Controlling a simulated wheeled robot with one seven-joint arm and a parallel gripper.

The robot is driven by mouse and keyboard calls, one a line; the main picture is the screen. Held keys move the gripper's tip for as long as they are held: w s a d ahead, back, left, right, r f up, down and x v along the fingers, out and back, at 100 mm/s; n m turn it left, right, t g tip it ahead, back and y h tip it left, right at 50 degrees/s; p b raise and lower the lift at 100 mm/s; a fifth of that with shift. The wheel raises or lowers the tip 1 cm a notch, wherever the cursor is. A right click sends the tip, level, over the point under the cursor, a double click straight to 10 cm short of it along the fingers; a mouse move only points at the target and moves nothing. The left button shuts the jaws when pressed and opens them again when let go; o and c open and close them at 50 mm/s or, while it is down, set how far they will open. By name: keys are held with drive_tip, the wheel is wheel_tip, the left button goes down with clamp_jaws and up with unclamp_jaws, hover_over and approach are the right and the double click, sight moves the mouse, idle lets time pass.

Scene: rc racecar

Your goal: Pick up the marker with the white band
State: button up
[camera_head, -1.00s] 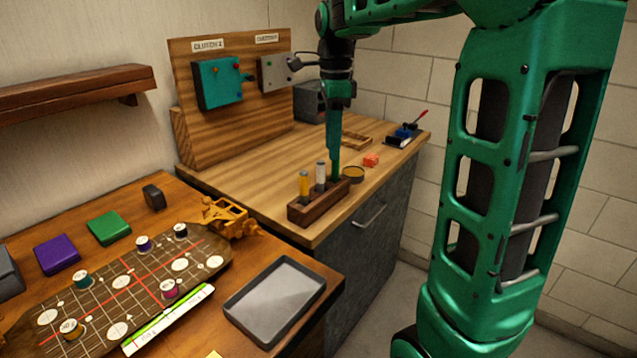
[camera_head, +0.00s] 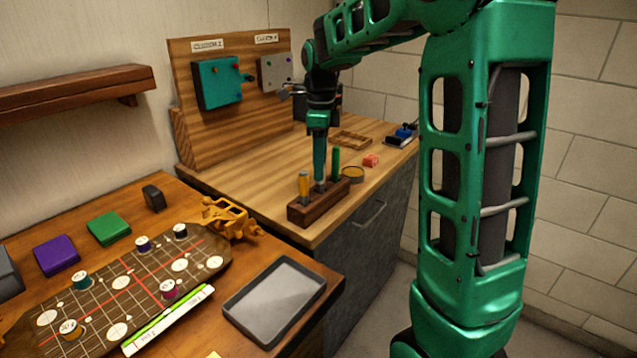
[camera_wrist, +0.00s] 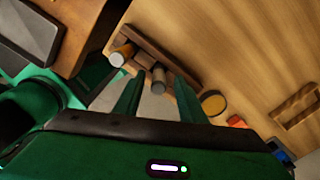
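A dark wooden holder (camera_head: 308,212) stands near the front edge of the back counter with three markers upright in it. The left marker (camera_head: 304,187) is orange, and the right one (camera_head: 336,163) is green. The pale grey-white middle marker (camera_wrist: 160,76) is mostly hidden in the head view by my gripper (camera_head: 319,178), which points down over it. In the wrist view, my gripper (camera_wrist: 158,84) is open, with the pale marker between its two fingers, apparently untouched. The orange marker (camera_wrist: 122,53) stands outside the left finger. The green marker is not clearly distinguishable there.
A round yellow-topped tin (camera_head: 353,174) and a red block (camera_head: 371,160) sit right of the holder. A wooden tray (camera_head: 350,134) lies behind. A board with switch boxes (camera_head: 219,83) rises at the back left. The counter left of the holder is clear.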

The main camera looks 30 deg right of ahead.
drive_tip(key=shift+f, duration=1.45)
drive_tip(key=shift+c, duration=0.2)
clamp_jaws()
wheel_tip(320, 180, up, 10)
drive_tip(key=shift+r, duration=0.1)
